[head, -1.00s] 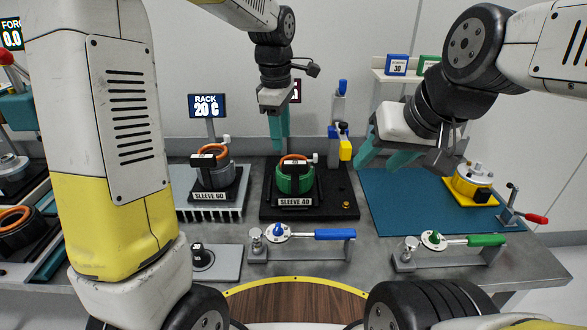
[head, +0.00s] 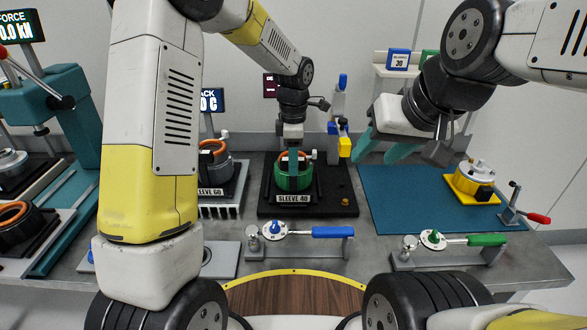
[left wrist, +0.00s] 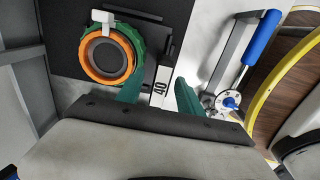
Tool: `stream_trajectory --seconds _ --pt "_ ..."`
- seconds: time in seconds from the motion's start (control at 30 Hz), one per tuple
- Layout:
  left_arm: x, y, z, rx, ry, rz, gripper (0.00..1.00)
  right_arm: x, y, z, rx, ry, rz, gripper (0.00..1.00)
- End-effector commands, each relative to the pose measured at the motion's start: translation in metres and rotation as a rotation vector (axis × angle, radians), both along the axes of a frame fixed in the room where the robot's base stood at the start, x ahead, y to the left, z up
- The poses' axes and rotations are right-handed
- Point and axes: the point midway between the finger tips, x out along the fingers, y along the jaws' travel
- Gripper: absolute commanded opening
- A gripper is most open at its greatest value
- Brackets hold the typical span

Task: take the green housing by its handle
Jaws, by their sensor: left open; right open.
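The green housing (head: 293,180) sits upright on a black plate behind the label "SLEEVE 40". In the left wrist view the green housing (left wrist: 137,38) shows an orange ring inside its rim and a pale block on top. Its handle is hard to make out, as my gripper covers part of the top in the head view. My left gripper (head: 292,158) is open above the housing; in the left wrist view its fingers (left wrist: 155,92) are apart, one near the housing's edge, with nothing between them held. My right gripper (head: 382,150) is open and empty, above the blue mat's back left corner.
A grey housing (head: 213,162) labelled "SLEEVE 60" stands to the left. The blue mat (head: 400,195) on the right holds a yellow fixture (head: 472,183). A blue-handled gauge (head: 300,233) and a green-handled gauge (head: 450,241) lie in front. A blue-and-yellow post (head: 342,135) stands behind right.

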Motion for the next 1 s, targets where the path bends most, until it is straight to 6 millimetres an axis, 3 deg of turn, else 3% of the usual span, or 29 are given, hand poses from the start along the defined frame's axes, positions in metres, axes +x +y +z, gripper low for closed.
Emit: stream_trajectory --seconds 0.17,0.4,1.0 --pt "0.0002 0.0001 -0.0001 0.000 -0.001 0.000 0.44 0.0000 0.0000 0.0000 0.000 0.000 0.000 0.47" --pt "0.0002 0.0002 0.0001 0.000 -0.001 0.000 0.00 0.0000 0.0000 0.0000 0.000 0.000 0.000 0.47" --pt "0.0004 0.0004 0.0005 0.000 -0.001 0.000 0.00 0.0000 0.0000 0.0000 0.000 0.000 0.000 0.47"
